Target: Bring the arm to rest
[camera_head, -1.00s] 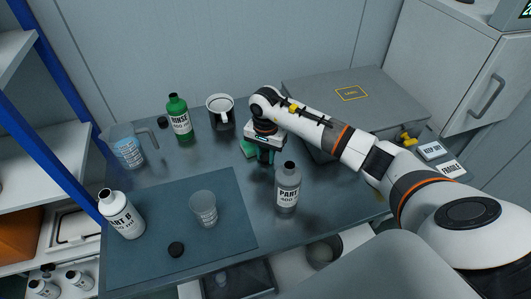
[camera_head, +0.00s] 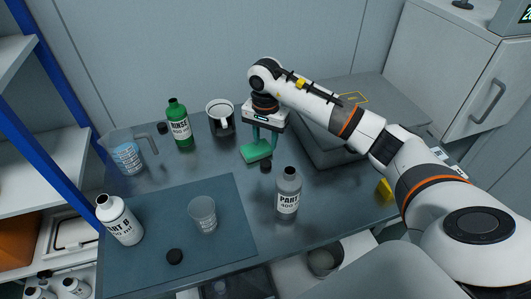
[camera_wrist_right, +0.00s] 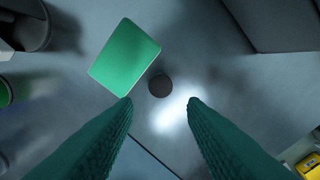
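My right gripper (camera_head: 264,142) hangs in the air above the back middle of the table, fingers down. In the right wrist view its two teal fingers (camera_wrist_right: 160,101) are apart with nothing between them. A small dark round cap (camera_head: 265,166) lies on the table below; it also shows just beyond the fingertips in the wrist view (camera_wrist_right: 159,86). A green block (camera_head: 257,151) lies beside the cap, apart from the fingers in the wrist view (camera_wrist_right: 125,57). My right arm reaches in from the right. My left gripper is not in view.
A grey PART bottle (camera_head: 288,194) stands in front of the gripper. A green RINSE bottle (camera_head: 179,124), mug (camera_head: 221,119) and jug (camera_head: 127,153) stand left. A grey case (camera_head: 325,150) is right.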

